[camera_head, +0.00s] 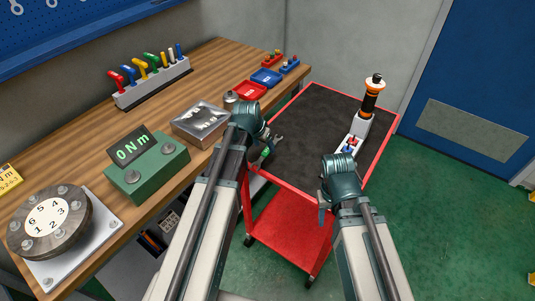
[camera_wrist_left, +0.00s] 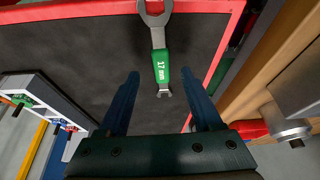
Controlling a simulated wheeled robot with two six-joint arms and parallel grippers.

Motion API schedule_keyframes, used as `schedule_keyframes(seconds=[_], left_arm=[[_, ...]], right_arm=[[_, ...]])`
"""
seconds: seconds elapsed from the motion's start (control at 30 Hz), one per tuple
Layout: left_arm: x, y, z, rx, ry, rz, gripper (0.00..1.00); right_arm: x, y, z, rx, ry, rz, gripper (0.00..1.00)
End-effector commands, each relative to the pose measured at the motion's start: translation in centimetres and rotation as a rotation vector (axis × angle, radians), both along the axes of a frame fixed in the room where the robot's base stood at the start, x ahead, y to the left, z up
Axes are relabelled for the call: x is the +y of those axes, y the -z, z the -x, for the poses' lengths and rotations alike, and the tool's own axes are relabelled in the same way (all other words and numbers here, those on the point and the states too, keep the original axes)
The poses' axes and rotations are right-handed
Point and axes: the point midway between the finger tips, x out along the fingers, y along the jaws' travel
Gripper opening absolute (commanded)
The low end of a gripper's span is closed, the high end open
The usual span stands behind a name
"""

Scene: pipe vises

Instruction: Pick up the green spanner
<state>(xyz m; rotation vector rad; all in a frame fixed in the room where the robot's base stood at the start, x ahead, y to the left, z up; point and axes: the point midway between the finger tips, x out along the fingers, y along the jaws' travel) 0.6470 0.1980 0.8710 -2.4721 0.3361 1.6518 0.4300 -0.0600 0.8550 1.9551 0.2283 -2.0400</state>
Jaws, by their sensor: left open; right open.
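The green spanner (camera_wrist_left: 161,66), marked 17 mm, lies on the black mat of the red cart (camera_head: 315,120), near the bench side. Its grey open jaw points to the top of the left wrist view; its small lower end shows between my fingers. In the head view its green handle (camera_head: 266,152) is partly hidden by my left gripper (camera_head: 264,146). In the left wrist view my left gripper (camera_wrist_left: 160,74) is open and empty, its fingers on either side of the spanner's lower part, apart from it. My right gripper (camera_head: 322,207) is at the cart's near edge, its fingers poorly seen.
A black and orange tool (camera_head: 370,98) stands upright in a pale holder (camera_head: 348,147) at the cart's right. The wooden bench (camera_head: 206,71) on the left carries a rack of coloured handles (camera_head: 152,82), a metal block (camera_head: 201,122) and a green box (camera_head: 147,170). The mat's middle is clear.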

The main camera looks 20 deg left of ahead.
Motion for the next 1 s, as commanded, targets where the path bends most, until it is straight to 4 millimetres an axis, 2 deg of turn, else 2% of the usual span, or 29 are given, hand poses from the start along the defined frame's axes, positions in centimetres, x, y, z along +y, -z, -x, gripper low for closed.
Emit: schedule_keyframes(seconds=[0.03,0.23,0.57,0.9,0.93,1.0], left_arm=[[0.0,1.1,-0.6,0.0,0.001,0.0,0.66],[-0.3,3.4,-1.7,0.0,0.001,0.0,0.66],[-0.3,3.5,-1.8,0.0,0.0,0.0,0.64],[-0.3,3.5,-1.8,0.0,0.0,0.0,0.03],[-0.3,3.5,-1.8,0.0,0.0,0.0,0.0],[-0.3,3.5,-1.8,0.0,0.0,0.0,0.0]], right_arm=[[0.0,1.1,0.0,0.0,0.0,0.0,0.5],[0.0,3.4,0.0,0.0,0.0,0.0,0.5],[0.0,3.5,0.0,0.0,0.0,0.0,0.5],[0.0,3.5,0.0,0.0,0.0,0.0,0.5],[0.0,3.5,0.0,0.0,0.0,0.0,0.5],[0.0,3.5,0.0,0.0,0.0,0.0,0.5]])
